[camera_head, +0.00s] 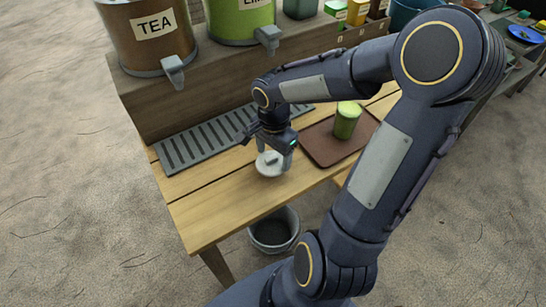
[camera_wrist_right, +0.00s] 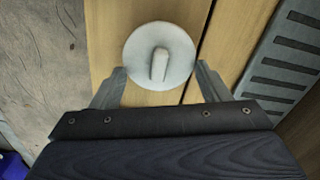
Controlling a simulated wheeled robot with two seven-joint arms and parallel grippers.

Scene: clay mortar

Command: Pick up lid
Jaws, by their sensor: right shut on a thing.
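A round pale lid (camera_head: 264,169) with a raised bar handle is at the front of the wooden table, left of the brown tray. It also shows in the right wrist view (camera_wrist_right: 140,58), flat and facing the camera. My right gripper (camera_head: 276,154) is over it with its fingers at opposite edges of the disc, shut on the lid. Whether the lid rests on the tabletop or is slightly off it, I cannot tell. My left gripper is not in view.
A green cup (camera_head: 347,120) stands on the brown tray (camera_head: 322,148) to the right. A slatted grey drip grate (camera_head: 205,137) lies behind the lid. A tea dispenser (camera_head: 150,45) and a green dispenser (camera_head: 240,20) stand on a raised shelf. A bucket (camera_head: 273,233) is below the front edge.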

